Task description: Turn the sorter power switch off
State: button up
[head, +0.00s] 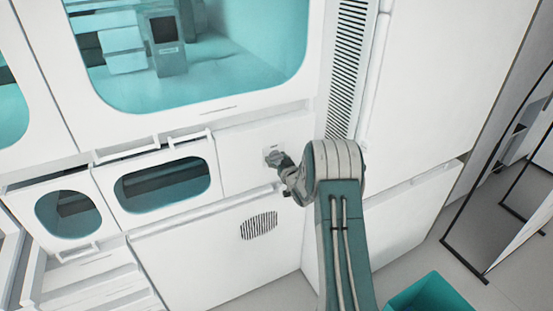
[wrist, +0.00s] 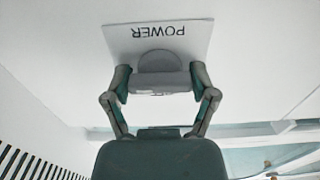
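The sorter power switch (wrist: 160,75) is a grey rotary knob with a raised bar. It sits on a white plate (wrist: 195,40) marked POWER, which reads upside down in the wrist view. My gripper (wrist: 160,82) has one finger at each end of the bar, and both fingers appear to touch it. The fingers are held apart by the bar's width. In the head view, my gripper (head: 274,160) reaches the switch plate on the white machine front. There the fingers partly hide the knob. The switch's on or off marks are not readable.
A long slotted vent (head: 347,65) runs down the panel above my arm. Windowed drawers (head: 162,185) with handles lie left of the switch. A teal bin (head: 433,292) stands on the floor at lower right. The floor right of the machine is partly open.

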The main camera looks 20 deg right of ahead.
dwell(0.4)
jog(key=n, duration=0.4)
jog(key=shift+n, duration=0.4)
jog(key=n, duration=0.4)
jog(key=shift+n, duration=0.3)
jog(key=n, duration=0.5)
jog(key=shift+a+f+n, duration=0.1)
jog(key=shift+n, duration=1.7)
jog(key=shift+f, duration=0.1)
jog(key=o, duration=1)
